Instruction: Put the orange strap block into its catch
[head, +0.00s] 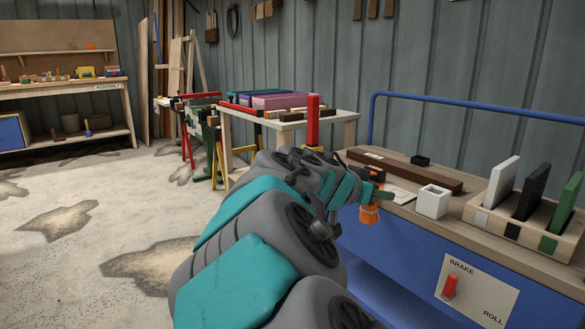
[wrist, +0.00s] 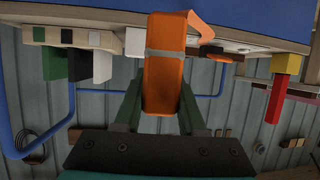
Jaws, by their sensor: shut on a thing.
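The orange strap block (wrist: 166,88) fills the middle of the wrist view, which looks upside down; a grey band crosses it. My gripper (wrist: 159,100) is shut on it, with a green finger on each side. In the head view the orange block (head: 369,214) shows below my gripper (head: 374,196), at the front edge of the blue bench. My arm covers part of this area. I cannot tell which fitting is the catch; it may be hidden.
A blue rail (head: 470,105) runs behind. A red post (head: 313,120) stands left.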

